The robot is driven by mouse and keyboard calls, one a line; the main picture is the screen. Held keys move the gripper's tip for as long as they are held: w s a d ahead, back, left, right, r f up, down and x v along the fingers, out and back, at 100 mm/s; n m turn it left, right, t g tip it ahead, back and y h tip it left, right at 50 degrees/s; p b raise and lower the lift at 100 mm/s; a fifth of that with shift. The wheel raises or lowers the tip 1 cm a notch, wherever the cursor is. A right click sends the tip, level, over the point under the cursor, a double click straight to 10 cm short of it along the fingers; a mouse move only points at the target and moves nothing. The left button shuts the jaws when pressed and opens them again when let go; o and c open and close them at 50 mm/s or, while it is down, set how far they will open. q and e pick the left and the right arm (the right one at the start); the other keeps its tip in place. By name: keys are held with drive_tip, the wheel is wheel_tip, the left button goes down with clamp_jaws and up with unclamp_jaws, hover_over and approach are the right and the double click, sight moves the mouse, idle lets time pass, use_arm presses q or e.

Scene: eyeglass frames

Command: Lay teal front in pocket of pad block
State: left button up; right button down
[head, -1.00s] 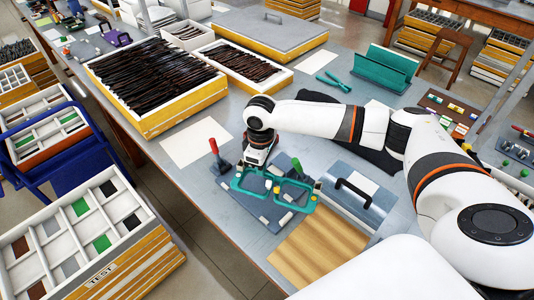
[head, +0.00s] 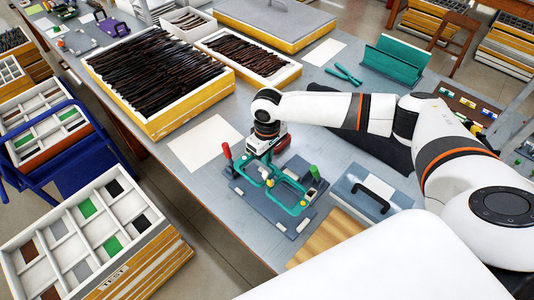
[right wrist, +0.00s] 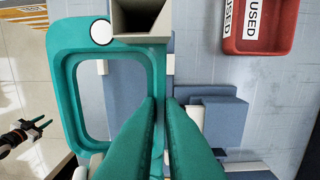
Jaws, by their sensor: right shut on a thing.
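The teal front (head: 290,207) is an eyeglass front with two open rims. In the head view it is over the blue-grey pad block (head: 247,196), between a red-handled post (head: 227,151) and a green-topped post (head: 315,172). I cannot tell whether it touches the pocket. My right gripper (head: 264,164) is shut on the front from above. In the right wrist view its teal fingers (right wrist: 160,103) meet at the front beside one rim (right wrist: 62,85); the other rim is hidden. My left gripper (right wrist: 42,123) shows at that view's left edge, open and empty.
A red tray marked USED (right wrist: 262,28) stands close to the block. A blue case with a black handle (head: 370,192) is to the right, a wooden board (head: 322,242) in front. White paper (head: 205,142) lies left.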

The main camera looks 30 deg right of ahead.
drive_tip(key=shift+s+f+b, duration=0.1)
drive_tip(key=shift+f+b, duration=0.45)
drive_tip(key=shift+f, duration=0.3)
use_arm(q)
drive_tip(key=shift+w+f+b, duration=0.35)
drive_tip(key=shift+f+b, duration=0.4)
drive_tip(key=shift+f, duration=0.1)
use_arm(e)
drive_tip(key=shift+f, duration=2.55)
use_arm(q)
drive_tip(key=shift+r, duration=0.2)
use_arm(e)
drive_tip(key=shift+r, duration=0.1)
use_arm(q)
drive_tip(key=shift+r+p, duration=0.25)
drive_tip(key=shift+p, duration=0.25)
drive_tip(key=shift+r, duration=0.15)
drive_tip(key=shift+r+p, duration=0.3)
drive_tip(key=shift+p, duration=0.15)
drive_tip(key=shift+r+p, duration=0.4)
drive_tip(key=shift+f+b, duration=0.6)
use_arm(e)
drive_tip(key=shift+f, duration=1.1)
use_arm(q)
drive_tip(key=shift+r, duration=0.25)
use_arm(e)
drive_tip(key=shift+r, duration=0.15)
